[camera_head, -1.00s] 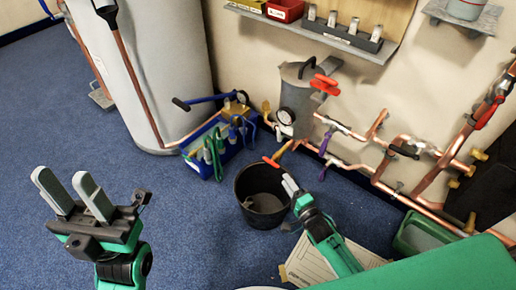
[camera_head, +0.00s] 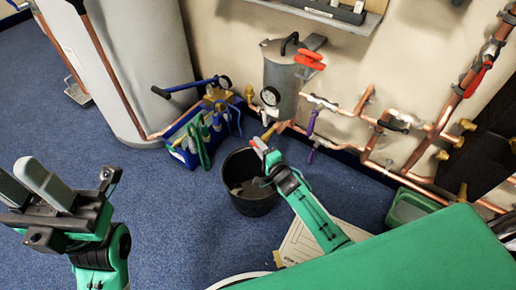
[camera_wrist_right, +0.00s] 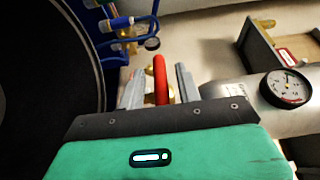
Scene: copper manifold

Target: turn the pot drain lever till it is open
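The grey pot (camera_head: 282,85) stands against the wall with a round gauge at its side. Its drain lever, a red handle (camera_head: 258,145), is low in front of the pot, over the black bucket (camera_head: 234,193). My right gripper (camera_head: 268,156) is at the lever. In the right wrist view the red lever (camera_wrist_right: 160,78) stands between the two fingers of my right gripper (camera_wrist_right: 158,88), with a gap on both sides. The lever's pivot is partly hidden there. My left gripper (camera_head: 28,185) is open and empty at the left, above the floor.
Copper pipes (camera_head: 345,110) with valves run along the wall to the right. A blue crate (camera_head: 185,150) with a pump and hoses stands left of the bucket. A white tank (camera_head: 150,60) is behind it. Blue floor is clear at left.

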